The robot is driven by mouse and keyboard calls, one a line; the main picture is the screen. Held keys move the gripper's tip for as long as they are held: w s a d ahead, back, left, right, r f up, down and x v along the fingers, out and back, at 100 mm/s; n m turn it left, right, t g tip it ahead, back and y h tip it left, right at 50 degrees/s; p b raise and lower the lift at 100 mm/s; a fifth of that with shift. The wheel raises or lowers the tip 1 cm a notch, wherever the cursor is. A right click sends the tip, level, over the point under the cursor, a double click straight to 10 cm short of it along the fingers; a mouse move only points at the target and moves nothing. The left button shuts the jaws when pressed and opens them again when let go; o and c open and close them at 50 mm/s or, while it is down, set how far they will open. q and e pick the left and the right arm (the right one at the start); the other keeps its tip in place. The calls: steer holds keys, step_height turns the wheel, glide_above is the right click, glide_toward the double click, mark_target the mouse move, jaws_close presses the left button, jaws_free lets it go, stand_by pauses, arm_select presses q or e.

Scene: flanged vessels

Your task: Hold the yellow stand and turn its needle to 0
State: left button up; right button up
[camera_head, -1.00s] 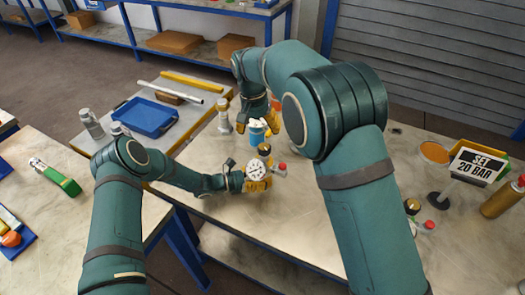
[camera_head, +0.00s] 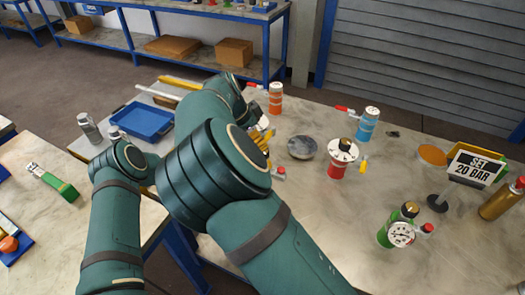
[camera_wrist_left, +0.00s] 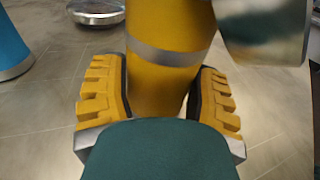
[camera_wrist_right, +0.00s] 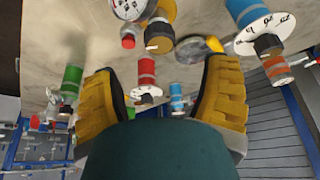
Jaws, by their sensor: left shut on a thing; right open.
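The yellow stand (camera_wrist_left: 168,80) has a silver band and fills the space between the fingers of my left gripper (camera_wrist_left: 155,78), which is shut on it. In the right wrist view its black knob (camera_wrist_right: 160,45) with a white mark lies ahead of my right gripper, beside a round gauge (camera_wrist_right: 130,8) and a red cap (camera_wrist_right: 128,40). My right gripper (camera_wrist_right: 160,72) is open, with nothing held between its fingers. In the head view my right arm hides most of the stand and my left gripper. The needle's exact reading cannot be made out.
A blue stand with a white numbered dial (camera_wrist_right: 265,35) is close by. Red (camera_head: 337,165), orange (camera_head: 275,97), blue (camera_head: 367,125) and green (camera_head: 392,232) stands are spread over the table. A "SET 20 BAR" sign (camera_head: 475,167) stands at the right.

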steer(key=x, duration=0.7)
steer(key=shift+w+f, duration=0.1)
steer(key=shift+f, duration=0.3)
steer(key=shift+d, duration=0.1)
steer(key=c, duration=1.2)
